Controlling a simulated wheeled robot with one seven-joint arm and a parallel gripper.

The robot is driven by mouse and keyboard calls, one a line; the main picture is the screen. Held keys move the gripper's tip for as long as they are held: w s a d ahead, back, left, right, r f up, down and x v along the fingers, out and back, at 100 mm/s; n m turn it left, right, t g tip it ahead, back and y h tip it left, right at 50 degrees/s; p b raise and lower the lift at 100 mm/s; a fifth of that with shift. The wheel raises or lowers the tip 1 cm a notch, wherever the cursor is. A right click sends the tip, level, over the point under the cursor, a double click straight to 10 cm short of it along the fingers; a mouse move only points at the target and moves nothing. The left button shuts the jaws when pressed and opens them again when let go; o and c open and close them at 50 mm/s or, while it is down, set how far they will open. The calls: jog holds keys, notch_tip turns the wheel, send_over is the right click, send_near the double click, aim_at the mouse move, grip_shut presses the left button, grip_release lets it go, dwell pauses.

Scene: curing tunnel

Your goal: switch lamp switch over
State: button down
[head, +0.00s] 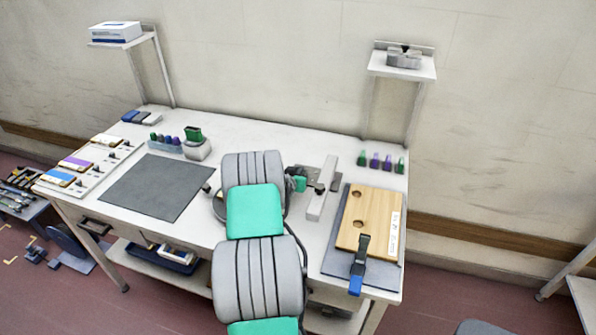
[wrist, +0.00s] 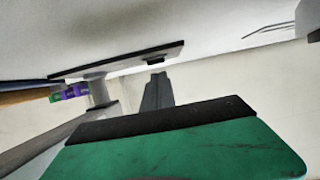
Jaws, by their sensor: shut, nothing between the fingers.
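A fixture (head: 323,190) stands right of my arm in the head view. My gripper (head: 303,184) is beside the bar's left side, partly hidden by my arm. In the wrist view my gripper (wrist: 155,78) shows as a dark, narrow finger shape, shut and empty. Its tip is close to a small dark block on the plate's edge (wrist: 120,60); contact cannot be told.
A wooden board (head: 368,215) with a blue-ended clamp lies on the right. Several purple and green pegs (head: 380,161) stand behind it. A dark mat (head: 155,187) and a white panel with small levers (head: 103,168) are on the left. Raised shelves (head: 402,68) stand behind the table.

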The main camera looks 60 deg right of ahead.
jog(key=shift+f, duration=0.45)
jog(key=shift+a+f+b, duration=0.15)
jog(key=shift+f+b, duration=0.55)
jog(key=shift+b, duration=0.55)
jog(key=shift+r+p, duration=0.35)
jog(key=shift+r, duration=0.8)
